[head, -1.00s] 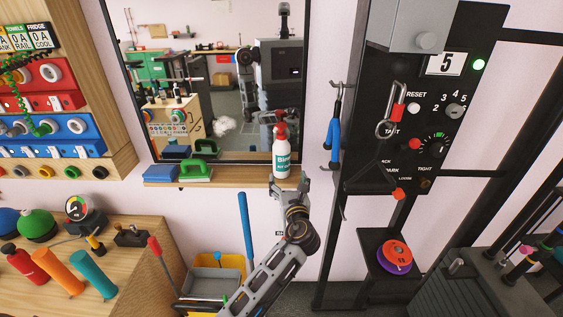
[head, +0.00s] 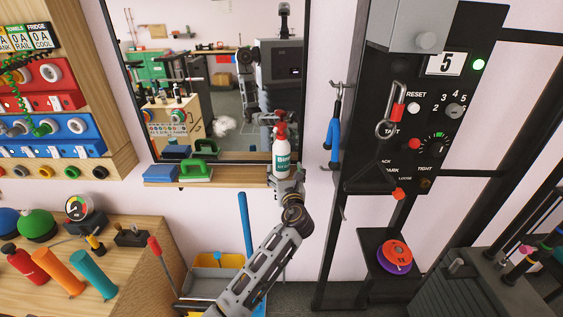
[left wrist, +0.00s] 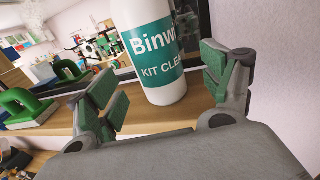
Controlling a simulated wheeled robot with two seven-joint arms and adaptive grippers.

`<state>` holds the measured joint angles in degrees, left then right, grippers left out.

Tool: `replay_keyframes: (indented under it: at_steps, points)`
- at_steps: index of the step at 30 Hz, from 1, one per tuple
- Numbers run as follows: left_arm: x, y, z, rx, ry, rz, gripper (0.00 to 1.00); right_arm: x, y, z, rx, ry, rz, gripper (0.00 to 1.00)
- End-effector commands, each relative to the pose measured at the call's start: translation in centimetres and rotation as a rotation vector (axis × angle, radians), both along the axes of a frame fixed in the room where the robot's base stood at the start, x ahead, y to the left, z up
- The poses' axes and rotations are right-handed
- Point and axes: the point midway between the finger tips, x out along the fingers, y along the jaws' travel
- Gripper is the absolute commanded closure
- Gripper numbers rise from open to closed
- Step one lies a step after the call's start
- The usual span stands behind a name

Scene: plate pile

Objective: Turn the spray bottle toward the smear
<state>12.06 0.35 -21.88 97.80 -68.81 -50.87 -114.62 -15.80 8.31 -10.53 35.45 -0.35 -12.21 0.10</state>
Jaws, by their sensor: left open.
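The spray bottle (head: 282,157) is white with a red spray head and a teal label. It stands upright on the wooden shelf (head: 230,177) under the mirror (head: 225,130). The left wrist view shows the bottle (left wrist: 153,60) with its label facing the camera. My left gripper (head: 287,182) is at the shelf's front edge, just in front of the bottle. Its green-padded fingers (left wrist: 163,95) are open, one on each side of the bottle's lower part, with gaps visible. A whitish smear (head: 224,126) shows on the mirror, left of the bottle. My right gripper is not in view.
A green-handled scrubber (head: 197,173) and a blue block (head: 162,173) lie on the shelf left of the bottle. Blue-handled tool (head: 334,139) hangs on the wall to the right, near a black control panel (head: 425,120). A blue pole (head: 245,215) rises below the shelf.

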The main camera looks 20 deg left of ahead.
Motion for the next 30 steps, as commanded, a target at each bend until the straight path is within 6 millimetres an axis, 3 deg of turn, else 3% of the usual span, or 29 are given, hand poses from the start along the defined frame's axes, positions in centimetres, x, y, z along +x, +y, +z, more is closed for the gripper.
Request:
replay_keyframes:
  at_steps: [12, 29, 30]
  points:
    - [3.5, 2.0, -0.1, 0.000, 0.000, -0.001, 0.19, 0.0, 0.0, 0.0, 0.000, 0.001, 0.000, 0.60]
    - [3.8, 2.1, -0.1, 0.000, 0.000, -0.001, 0.19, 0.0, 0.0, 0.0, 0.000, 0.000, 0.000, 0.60]
    - [3.8, 2.1, -0.1, 0.000, 0.000, -0.001, 0.24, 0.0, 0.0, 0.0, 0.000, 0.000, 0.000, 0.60]
